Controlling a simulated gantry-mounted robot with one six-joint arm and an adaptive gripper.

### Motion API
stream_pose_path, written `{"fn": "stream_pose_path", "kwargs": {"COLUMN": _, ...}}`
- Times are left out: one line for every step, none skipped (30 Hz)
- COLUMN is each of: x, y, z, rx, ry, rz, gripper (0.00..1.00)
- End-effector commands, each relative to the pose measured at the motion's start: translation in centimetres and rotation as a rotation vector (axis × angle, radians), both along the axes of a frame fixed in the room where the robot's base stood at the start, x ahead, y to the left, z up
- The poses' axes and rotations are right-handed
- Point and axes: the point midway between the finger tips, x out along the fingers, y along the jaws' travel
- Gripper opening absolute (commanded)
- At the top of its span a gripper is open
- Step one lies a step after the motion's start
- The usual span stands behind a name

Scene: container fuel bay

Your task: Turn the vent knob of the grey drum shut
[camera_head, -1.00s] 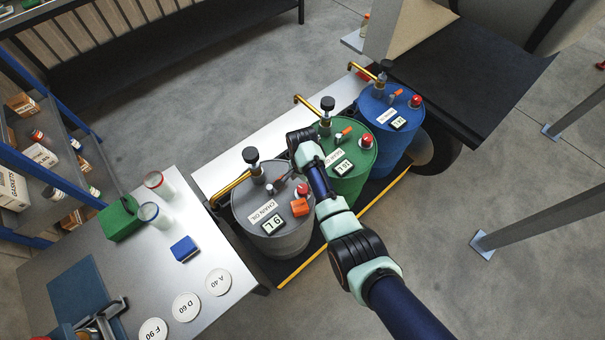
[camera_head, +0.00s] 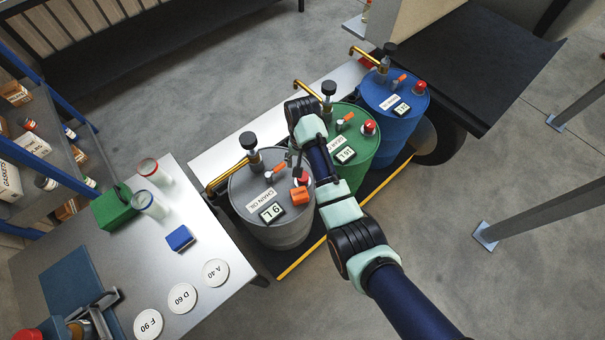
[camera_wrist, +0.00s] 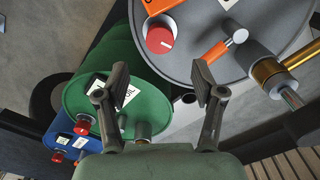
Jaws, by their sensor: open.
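The grey drum (camera_head: 245,205) stands nearest the bench, with a "CHAIN OIL" label and a "9 L" display on top. Its red round knob (camera_wrist: 160,38) has a white line mark and sits near the lid's rim; in the head view the knob (camera_head: 303,179) is partly covered by my gripper. An orange lever (camera_wrist: 213,51) with a grey end and a brass pipe sit beside it on the lid. My gripper (camera_wrist: 161,82) is open and empty; its fingers are apart from the knob, which shows beyond the gap between them. In the head view it (camera_head: 297,165) hangs over the lid's right side.
The green drum (camera_head: 345,183) stands close on the right of the grey one, the blue drum (camera_head: 395,150) beyond. Each has a tall black-capped pump and brass spout. An orange block (camera_head: 299,196) sits by the red knob. The bench (camera_head: 215,245) is at left.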

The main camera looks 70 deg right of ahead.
Motion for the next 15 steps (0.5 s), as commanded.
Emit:
{"fn": "stream_pose_path", "kwargs": {"x": 0.0, "y": -0.1, "z": -1.2, "rx": -0.002, "ry": -0.002, "rz": 0.094, "gripper": 0.68}}
{"fn": "stream_pose_path", "kwargs": {"x": 0.0, "y": -0.1, "z": -1.3, "rx": -0.002, "ry": -0.002, "rz": 0.149, "gripper": 0.68}}
{"fn": "stream_pose_path", "kwargs": {"x": 0.0, "y": -0.1, "z": -1.3, "rx": -0.001, "ry": -0.002, "rz": 0.206, "gripper": 0.68}}
{"fn": "stream_pose_path", "kwargs": {"x": 0.0, "y": -0.1, "z": -1.3, "rx": -0.001, "ry": -0.002, "rz": 0.237, "gripper": 0.68}}
{"fn": "stream_pose_path", "kwargs": {"x": 0.0, "y": -0.1, "z": -1.3, "rx": 0.000, "ry": -0.001, "rz": 0.259, "gripper": 0.68}}
{"fn": "stream_pose_path", "kwargs": {"x": 0.0, "y": -0.1, "z": -1.2, "rx": 0.000, "ry": -0.001, "rz": 0.276, "gripper": 0.68}}
{"fn": "stream_pose_path", "kwargs": {"x": 0.0, "y": -0.1, "z": -1.2, "rx": -0.001, "ry": 0.000, "rz": 0.280, "gripper": 0.68}}
{"fn": "stream_pose_path", "kwargs": {"x": 0.0, "y": -0.1, "z": -1.2, "rx": -0.001, "ry": 0.000, "rz": 0.280, "gripper": 0.68}}
{"fn": "stream_pose_path", "kwargs": {"x": 0.0, "y": -0.1, "z": -1.4, "rx": 0.000, "ry": 0.000, "rz": 0.279, "gripper": 0.68}}
{"fn": "stream_pose_path", "kwargs": {"x": 0.0, "y": -0.1, "z": -1.7, "rx": 0.000, "ry": 0.000, "rz": 0.279, "gripper": 0.68}}
{"fn": "stream_pose_path", "kwargs": {"x": 0.0, "y": -0.1, "z": -2.1, "rx": 0.001, "ry": 0.000, "rz": 0.279, "gripper": 0.68}}
{"fn": "stream_pose_path", "kwargs": {"x": -0.1, "y": 0.0, "z": -2.7, "rx": 0.002, "ry": 0.001, "rz": 0.278, "gripper": 0.68}}
{"fn": "stream_pose_path", "kwargs": {"x": -0.1, "y": 0.0, "z": -3.3, "rx": 0.002, "ry": 0.001, "rz": 0.278, "gripper": 0.68}}
{"fn": "stream_pose_path", "kwargs": {"x": -0.1, "y": 0.0, "z": -3.9, "rx": 0.001, "ry": 0.000, "rz": 0.278, "gripper": 0.68}}
{"fn": "stream_pose_path", "kwargs": {"x": -0.1, "y": 0.0, "z": -4.8, "rx": 0.002, "ry": 0.001, "rz": 0.278, "gripper": 0.68}}
